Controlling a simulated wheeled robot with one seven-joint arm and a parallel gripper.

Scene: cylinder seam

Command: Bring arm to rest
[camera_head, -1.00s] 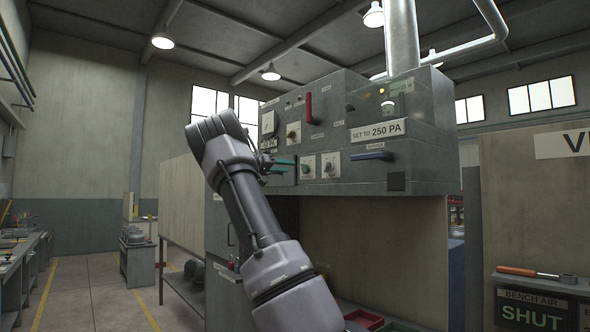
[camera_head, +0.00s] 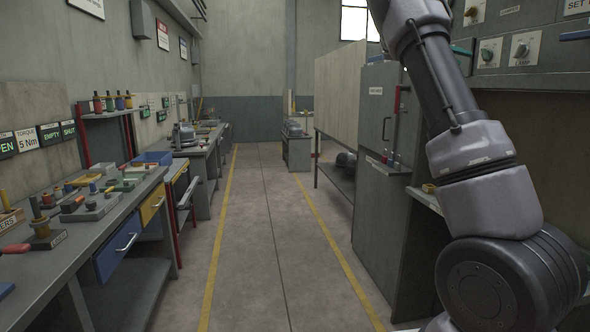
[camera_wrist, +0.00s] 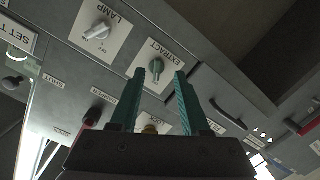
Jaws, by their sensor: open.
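My gripper (camera_wrist: 158,100) shows in the wrist view with its two teal fingers apart and nothing between them. It is in front of the grey control panel (camera_wrist: 75,75), and the green EXTRACT knob (camera_wrist: 155,67) appears just beyond the fingertips. The fingers look clear of the knob, though the gap is hard to judge. In the head view my arm rises along the right side, its upper part cut off by the top edge. Only a bit of teal finger shows there, left of the panel's knobs (camera_head: 487,54).
A grey cabinet (camera_head: 378,150) with a red handle (camera_head: 397,99) stands left of my arm. A workbench (camera_head: 105,215) with tools lines the left. The aisle floor (camera_head: 268,230) between yellow lines is clear.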

